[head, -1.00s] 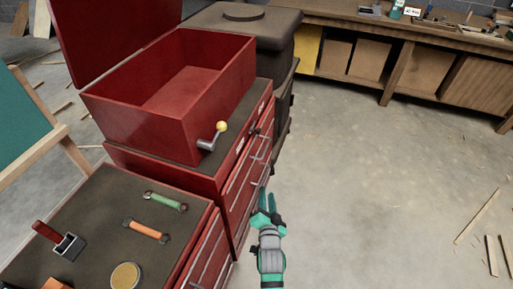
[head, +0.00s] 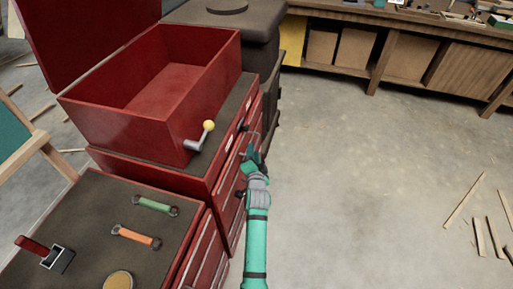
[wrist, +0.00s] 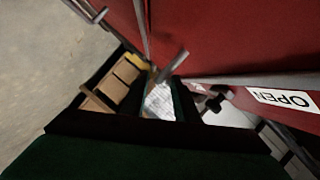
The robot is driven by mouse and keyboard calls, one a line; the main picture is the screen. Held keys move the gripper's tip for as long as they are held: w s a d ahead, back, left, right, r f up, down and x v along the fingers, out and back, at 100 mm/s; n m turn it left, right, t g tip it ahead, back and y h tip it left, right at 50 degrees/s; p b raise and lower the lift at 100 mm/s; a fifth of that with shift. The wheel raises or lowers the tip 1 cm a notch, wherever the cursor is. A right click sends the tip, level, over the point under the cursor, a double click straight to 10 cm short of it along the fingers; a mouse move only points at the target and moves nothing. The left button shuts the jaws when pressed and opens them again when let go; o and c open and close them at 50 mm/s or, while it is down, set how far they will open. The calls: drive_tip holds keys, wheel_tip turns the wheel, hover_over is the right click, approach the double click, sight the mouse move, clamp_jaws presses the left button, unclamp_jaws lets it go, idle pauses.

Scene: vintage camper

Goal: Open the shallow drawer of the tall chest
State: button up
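The tall chest (head: 215,165) is red, with a dark top and drawer fronts with metal bar handles along its right side. A light label (head: 228,142) is on its upper front; the wrist view shows a label reading "OPEN" (wrist: 283,98). No drawer visibly stands out. My gripper (head: 256,155) is at the upper drawer fronts, beside a bar handle (head: 256,138). In the wrist view its dark fingers are apart, and a metal bar (wrist: 172,66) shows near the gap between the tips. I cannot tell which drawer the bar belongs to, or whether the fingers touch it.
An open red box (head: 165,100) with a yellow-knobbed crank (head: 200,137) sits on the chest. A lower cabinet (head: 90,225) with wrenches stands at front left. A dark bin (head: 240,35) is behind. The floor (head: 370,180) to the right is mostly clear.

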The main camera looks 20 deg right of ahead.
sight(255, 147)
drive_tip(key=shift+d+x, duration=0.2)
drive_tip(key=shift+x, duration=0.65)
drive_tip(key=shift+d+x, duration=0.15)
drive_tip(key=shift+x, duration=0.7)
drive_tip(key=shift+s, duration=0.1)
drive_tip(key=shift+c, duration=0.3)
